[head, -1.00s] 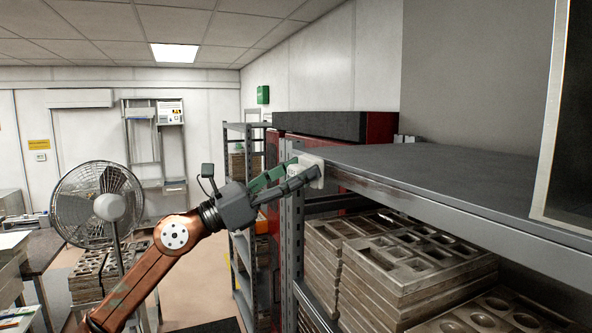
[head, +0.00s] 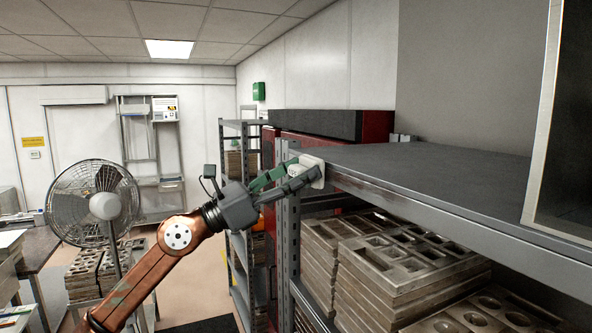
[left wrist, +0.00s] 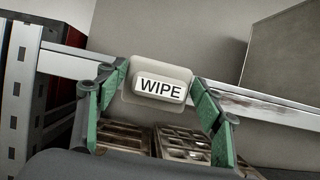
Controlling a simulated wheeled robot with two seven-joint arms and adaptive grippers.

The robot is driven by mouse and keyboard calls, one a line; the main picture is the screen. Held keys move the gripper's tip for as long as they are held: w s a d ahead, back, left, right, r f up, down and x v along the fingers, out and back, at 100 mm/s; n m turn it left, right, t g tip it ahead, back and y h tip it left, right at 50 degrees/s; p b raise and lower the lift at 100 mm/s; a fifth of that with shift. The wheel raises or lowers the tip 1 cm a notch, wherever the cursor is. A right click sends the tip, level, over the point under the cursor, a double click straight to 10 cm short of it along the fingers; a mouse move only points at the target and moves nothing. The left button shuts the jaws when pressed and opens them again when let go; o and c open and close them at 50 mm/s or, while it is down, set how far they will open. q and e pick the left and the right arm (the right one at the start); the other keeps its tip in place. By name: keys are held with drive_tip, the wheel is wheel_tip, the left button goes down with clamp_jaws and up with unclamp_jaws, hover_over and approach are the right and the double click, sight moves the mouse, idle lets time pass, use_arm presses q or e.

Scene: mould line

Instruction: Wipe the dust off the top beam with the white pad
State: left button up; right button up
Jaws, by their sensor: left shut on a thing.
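The white pad (head: 314,171) is at the left end of the shelf's top beam (head: 452,219), against its front face. In the left wrist view the pad (left wrist: 137,104) has a raised grip marked "WIPE". My left gripper (head: 303,174) is shut on the pad's grip; its green-lined fingers (left wrist: 159,95) stand on both sides of it. A brownish dust streak (head: 352,187) lies along the beam just right of the pad; it also shows in the left wrist view (left wrist: 262,106). The beam behind the pad is hidden. My right gripper is not in view.
Stacked metal moulds (head: 402,262) fill the shelf below the beam. A perforated upright (head: 289,235) stands at the shelf's left end. A pale-framed dark cabinet (head: 565,150) is at the right above the shelf top. A fan (head: 97,203) stands at the left.

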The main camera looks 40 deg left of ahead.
use_arm(q)
drive_tip(key=shift+w+d+p, duration=0.15)
drive_tip(key=shift+w+p, duration=0.1)
drive_tip(key=shift+p, duration=0.05)
drive_tip(key=shift+s+d+f+b, duration=0.15)
drive_tip(key=shift+d+b, duration=0.1)
drive_tip(key=shift+b, duration=0.35)
drive_tip(key=shift+s+d+f+b, duration=0.1)
drive_tip(key=shift+s+d+b, duration=0.2)
drive_tip(key=shift+d+b, duration=0.45)
drive_tip(key=shift+s+d+r+b, duration=0.25)
drive_tip(key=shift+s+d+b, duration=0.3)
drive_tip(key=shift+b, duration=0.45)
